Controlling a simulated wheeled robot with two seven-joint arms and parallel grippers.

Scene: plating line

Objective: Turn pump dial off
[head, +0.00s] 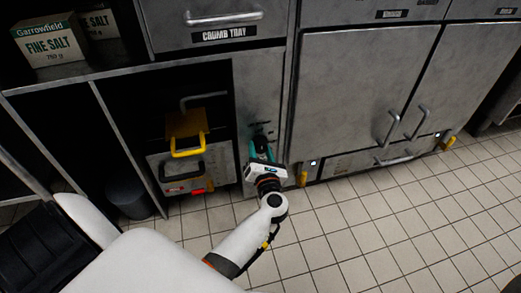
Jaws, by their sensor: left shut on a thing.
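A dark dial (260,142) sits on the narrow grey panel (256,95) to the right of an open bay. My left gripper (261,151), with teal fingers, reaches up to it from below and is shut on it. The fingers and wrist hide part of the dial, and its exact setting cannot be read. My right gripper is not in view.
The open bay holds a unit with a yellow handle (188,146) and a black handle (182,170). Steel doors (355,85) stand to the right, with a yellow lever (303,178) low beside them. A dark bin (130,198) stands left. The tiled floor (370,225) is clear.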

